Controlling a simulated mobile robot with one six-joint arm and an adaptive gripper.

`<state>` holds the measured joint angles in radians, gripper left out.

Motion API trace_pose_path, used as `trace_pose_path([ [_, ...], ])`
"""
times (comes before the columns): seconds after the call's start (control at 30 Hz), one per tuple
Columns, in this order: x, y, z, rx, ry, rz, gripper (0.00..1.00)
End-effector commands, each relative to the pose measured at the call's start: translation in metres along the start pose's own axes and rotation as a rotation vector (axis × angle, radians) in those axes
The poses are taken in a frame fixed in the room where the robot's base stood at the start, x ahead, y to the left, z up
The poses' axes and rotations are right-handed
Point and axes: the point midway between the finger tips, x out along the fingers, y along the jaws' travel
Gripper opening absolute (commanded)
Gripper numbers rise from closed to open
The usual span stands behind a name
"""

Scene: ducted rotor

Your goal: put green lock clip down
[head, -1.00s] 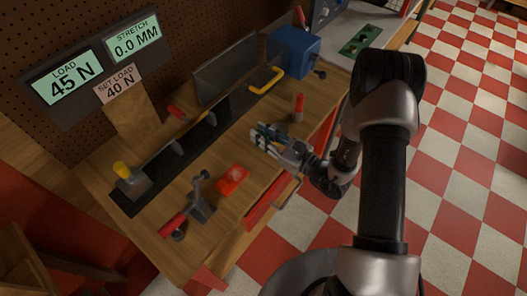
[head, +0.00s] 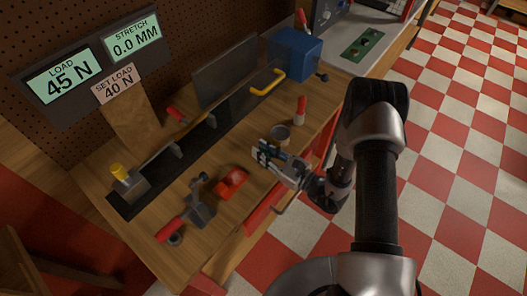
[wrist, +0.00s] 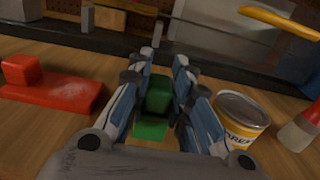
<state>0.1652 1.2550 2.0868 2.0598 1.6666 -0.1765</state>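My gripper (head: 264,152) is over the front part of the wooden bench, just right of the red clip-like block (head: 231,182). In the wrist view its two blue-and-grey fingers (wrist: 158,72) close on either side of the green lock clip (wrist: 157,100). The clip shows as a green upright block with a flat green part below it, low above or at the bench top; I cannot tell whether it touches the wood. In the head view the clip is hidden by my gripper. The red block also shows at the left of the wrist view (wrist: 55,88).
A dark rail (head: 190,146) with a yellow handle (head: 268,84) runs behind. A red-handled lever clamp (head: 187,217) stands left. Bare wood (head: 222,150) lies between.

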Motion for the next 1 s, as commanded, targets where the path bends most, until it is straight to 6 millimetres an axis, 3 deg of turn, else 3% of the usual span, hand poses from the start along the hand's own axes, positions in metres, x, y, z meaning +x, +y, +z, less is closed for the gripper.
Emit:
trace_pose_path([
  [0.27,0.0,0.0,0.0,0.0,0.001,0.0,0.38],
  [0.67,0.0,0.0,0.005,0.0,0.001,0.0,0.39],
  [0.77,-0.013,-0.002,0.004,0.002,0.003,-0.005,0.39],
  [1.0,-0.066,-0.002,0.004,0.003,0.001,-0.008,0.39],
])
